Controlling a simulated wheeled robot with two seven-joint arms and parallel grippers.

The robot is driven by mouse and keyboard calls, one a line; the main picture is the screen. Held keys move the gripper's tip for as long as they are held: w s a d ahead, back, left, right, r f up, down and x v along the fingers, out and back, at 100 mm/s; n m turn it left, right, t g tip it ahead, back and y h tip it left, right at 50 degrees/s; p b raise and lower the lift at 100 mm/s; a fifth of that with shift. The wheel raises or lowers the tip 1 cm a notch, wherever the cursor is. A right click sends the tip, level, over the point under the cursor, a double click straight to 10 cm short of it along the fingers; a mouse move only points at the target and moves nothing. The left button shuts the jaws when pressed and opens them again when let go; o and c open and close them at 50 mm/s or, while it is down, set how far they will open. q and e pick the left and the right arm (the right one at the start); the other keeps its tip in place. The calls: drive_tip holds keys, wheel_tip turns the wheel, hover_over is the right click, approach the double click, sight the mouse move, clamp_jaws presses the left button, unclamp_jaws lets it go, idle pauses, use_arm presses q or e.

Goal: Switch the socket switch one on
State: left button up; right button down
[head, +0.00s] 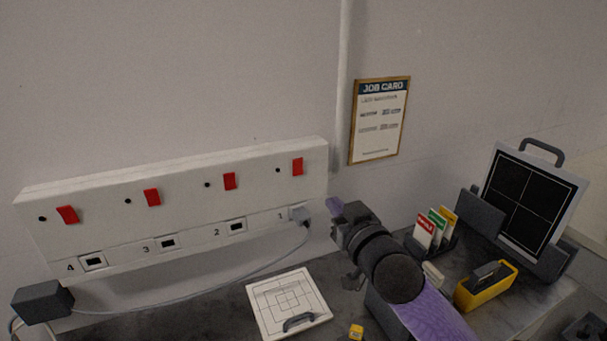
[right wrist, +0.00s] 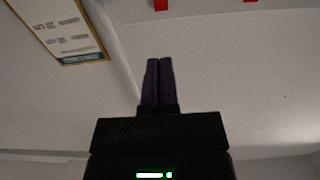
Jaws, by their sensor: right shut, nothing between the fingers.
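A white socket panel (head: 180,205) on the wall has a row of red switches above numbered sockets. Switch one (head: 297,166) is the rightmost red switch, above the label 1; I cannot tell its position. A grey plug (head: 300,214) sits in socket one with a cable running left. My right gripper (head: 334,206) is shut and empty, just right of the panel's right end, below switch one and apart from it. Its purple fingers are together in the right wrist view (right wrist: 159,85), where red switches show at the top edge (right wrist: 161,5). My left gripper is out of view.
A job card (head: 379,120) hangs on the wall right of a vertical pipe (head: 343,90). On the dark bench are a white board (head: 289,303), a yellow holder (head: 486,289), a card rack (head: 432,240) and a framed black panel (head: 529,200). A black box (head: 42,301) sits lower left.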

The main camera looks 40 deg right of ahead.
sight(300, 165)
drive_tip(key=x, duration=1.3)
drive_tip(key=shift+s+f+b, duration=0.1)
drive_tip(key=shift+b, duration=0.25)
drive_tip(key=shift+x, duration=0.75)
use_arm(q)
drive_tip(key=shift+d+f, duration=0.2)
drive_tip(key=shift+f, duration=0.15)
use_arm(e)
drive_tip(key=shift+f, duration=0.1)
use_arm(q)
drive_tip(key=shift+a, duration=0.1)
